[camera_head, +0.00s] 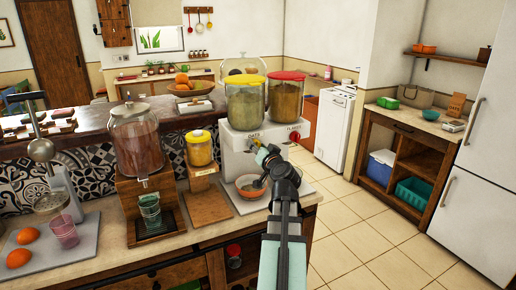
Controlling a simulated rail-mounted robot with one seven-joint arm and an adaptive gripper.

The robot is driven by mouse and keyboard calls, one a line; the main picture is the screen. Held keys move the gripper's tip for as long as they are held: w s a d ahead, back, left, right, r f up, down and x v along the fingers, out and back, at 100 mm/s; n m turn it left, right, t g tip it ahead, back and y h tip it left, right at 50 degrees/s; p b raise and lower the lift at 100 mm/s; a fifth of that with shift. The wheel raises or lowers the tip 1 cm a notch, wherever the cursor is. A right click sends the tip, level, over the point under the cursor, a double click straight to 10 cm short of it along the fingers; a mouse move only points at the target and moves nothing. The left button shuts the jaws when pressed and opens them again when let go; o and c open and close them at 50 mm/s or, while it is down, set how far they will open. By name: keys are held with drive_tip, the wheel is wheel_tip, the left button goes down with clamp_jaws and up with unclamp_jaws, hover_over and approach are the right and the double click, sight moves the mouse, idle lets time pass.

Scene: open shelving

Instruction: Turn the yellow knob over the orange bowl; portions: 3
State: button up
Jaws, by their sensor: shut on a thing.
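A white dispenser (236,150) on the counter holds two clear canisters. The left canister (245,108) has a yellow lid and an OATS label below it. The right canister (284,100) has a red lid and a FLOUR label. My gripper (261,151) is at the dispenser's front below the left canister, shut on the knob there. The fingers hide most of that knob, so its colour and turn angle cannot be made out. A red knob (294,136) shows to the right. The orange bowl (243,194) sits below my gripper, its contents partly hidden by my arm.
A jar with a yellow lid (199,149) on a wooden stand is left of the dispenser. A large drink dispenser (137,142) stands farther left, with a glass (149,208) under its tap. A juicer and oranges (19,258) are at far left. Open tiled floor (375,240) lies to the right.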

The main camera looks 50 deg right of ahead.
drive_tip(key=m+p, duration=0.1)
drive_tip(key=m, duration=0.4)
drive_tip(key=m+y+p, duration=0.1)
drive_tip(key=m+p, duration=0.1)
drive_tip(key=m, duration=0.4)
drive_tip(key=shift+d+r+p, duration=0.15)
drive_tip(key=shift+d+p, duration=0.05)
drive_tip(key=shift+p, duration=0.1)
drive_tip(key=shift+m+y+p, duration=0.3)
drive_tip(key=shift+m+p, duration=0.25)
drive_tip(key=shift+m, duration=0.85)
drive_tip(key=o, duration=1.2)
drive_tip(key=shift+c, duration=0.2)
drive_tip(key=shift+s+f, duration=0.1)
drive_tip(key=shift+f, duration=0.1)
